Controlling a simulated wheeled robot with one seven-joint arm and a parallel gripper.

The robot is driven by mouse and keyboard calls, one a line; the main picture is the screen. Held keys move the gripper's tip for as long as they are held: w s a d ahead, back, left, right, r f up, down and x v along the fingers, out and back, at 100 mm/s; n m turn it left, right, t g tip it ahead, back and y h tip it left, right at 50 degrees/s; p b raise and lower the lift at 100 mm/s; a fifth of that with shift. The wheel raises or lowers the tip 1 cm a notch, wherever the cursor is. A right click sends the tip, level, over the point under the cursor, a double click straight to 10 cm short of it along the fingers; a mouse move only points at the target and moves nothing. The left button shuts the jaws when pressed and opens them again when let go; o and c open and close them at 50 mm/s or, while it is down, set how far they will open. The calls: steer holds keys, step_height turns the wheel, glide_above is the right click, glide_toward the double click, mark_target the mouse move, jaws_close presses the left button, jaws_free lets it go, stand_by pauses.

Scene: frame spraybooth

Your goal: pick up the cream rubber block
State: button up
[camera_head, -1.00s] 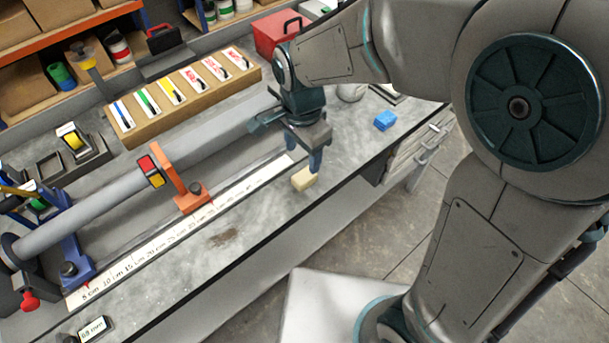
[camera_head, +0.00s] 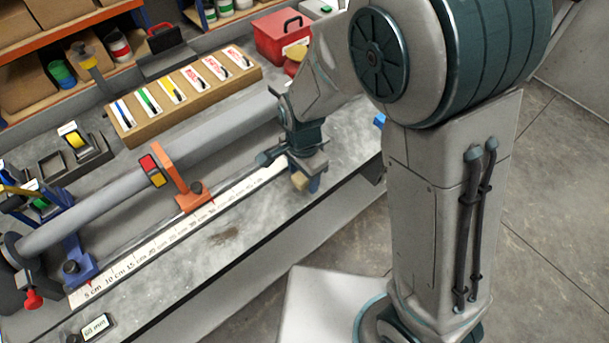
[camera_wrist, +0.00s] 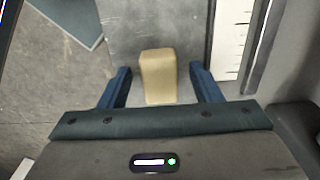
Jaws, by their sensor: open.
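The cream rubber block (camera_wrist: 159,75) lies on the grey bench top, between the two blue fingers of my gripper (camera_wrist: 162,82) in the wrist view. My gripper is open, with a visible gap on each side of the block. In the head view the block (camera_head: 299,181) shows beside the fingers of my gripper (camera_head: 305,180), near the front edge of the bench and partly hidden by the gripper.
A white measuring scale (camera_head: 165,240) runs along the bench beside a long grey tube (camera_head: 150,190). An orange stop (camera_head: 182,180) stands left of my gripper. A blue block (camera_head: 379,120) is mostly hidden behind my arm. The bench's front edge is close.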

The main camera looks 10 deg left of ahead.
steer(key=c, duration=1.1)
steer(key=shift+o, duration=0.2)
steer(key=shift+r, duration=0.15)
steer(key=shift+r, duration=0.6)
step_height(320, 180, up, 2)
steer(key=shift+r, duration=0.25)
steer(key=s+a+r+b, duration=0.1)
steer(key=s+a+r, duration=0.2)
steer(key=a+r, duration=0.4)
steer(key=a, duration=0.4)
steer(key=shift+s+b, duration=0.3)
steer(key=shift+s, duration=0.05)
steer(key=shift+o, duration=0.4)
